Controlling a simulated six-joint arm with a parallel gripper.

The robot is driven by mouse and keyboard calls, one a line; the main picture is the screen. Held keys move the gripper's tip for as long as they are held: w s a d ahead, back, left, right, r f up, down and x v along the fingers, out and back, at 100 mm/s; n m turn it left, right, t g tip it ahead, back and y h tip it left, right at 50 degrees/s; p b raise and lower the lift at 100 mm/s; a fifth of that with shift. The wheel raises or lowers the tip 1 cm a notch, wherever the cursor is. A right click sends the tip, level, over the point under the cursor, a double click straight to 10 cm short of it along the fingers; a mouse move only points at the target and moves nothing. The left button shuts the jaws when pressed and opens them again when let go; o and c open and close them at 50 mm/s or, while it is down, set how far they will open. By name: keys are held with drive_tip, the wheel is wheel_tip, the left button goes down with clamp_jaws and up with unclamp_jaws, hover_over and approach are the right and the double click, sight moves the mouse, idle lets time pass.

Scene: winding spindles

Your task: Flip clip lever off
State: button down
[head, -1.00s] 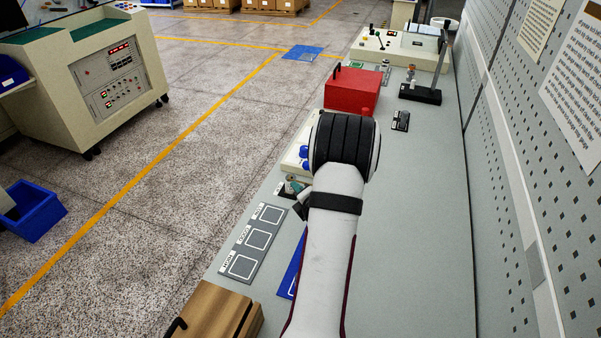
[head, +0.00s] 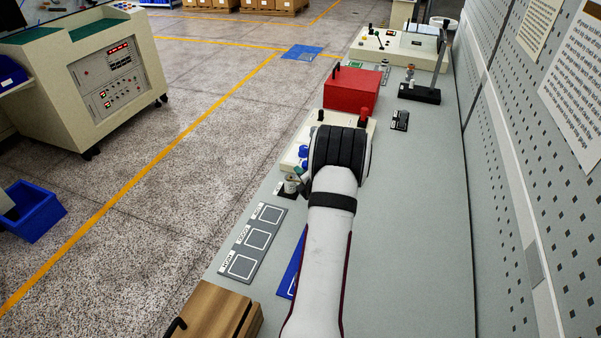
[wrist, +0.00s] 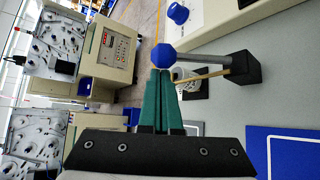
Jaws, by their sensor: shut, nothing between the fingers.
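In the wrist view my gripper (wrist: 160,74) is shut and empty, its two green fingers together. A lever with a blue faceted knob (wrist: 166,55) lies right at the fingertips; whether they touch cannot be told. Its grey metal rod (wrist: 205,60) runs right to a black block (wrist: 245,68). A thin tan strip and a pale round part (wrist: 192,88) show behind the fingers, partly hidden. In the head view a small pale cylinder (head: 291,184) on a dark base stands beside my arm, and my wrist hides most of the lever area.
A beige box (head: 361,123) with blue knobs stands just beyond my wrist, and a red box (head: 352,88) behind it. A grey plate with labelled squares (head: 254,240) and a wooden box (head: 212,315) lie nearer.

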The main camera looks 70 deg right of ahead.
drive_tip(key=shift+s, duration=0.1)
drive_tip(key=shift+s+r+t, duration=0.1)
drive_tip(key=shift+s+t, duration=0.05)
drive_tip(key=shift+t, duration=0.15)
drive_tip(key=shift+s+r+m+t+h, duration=0.2)
drive_tip(key=shift+s+m+t+h, duration=0.1)
drive_tip(key=shift+m, duration=0.2)
drive_tip(key=shift+s+r+m+t+h, duration=0.3)
drive_tip(key=shift+s+m+t, duration=0.25)
drive_tip(key=shift+t, duration=0.15)
drive_tip(key=s+m+t+h, duration=0.3)
drive_tip(key=s+m, duration=0.1)
drive_tip(key=s, duration=0.3)
drive_tip(key=shift+s+f, duration=0.25)
idle(0.6)
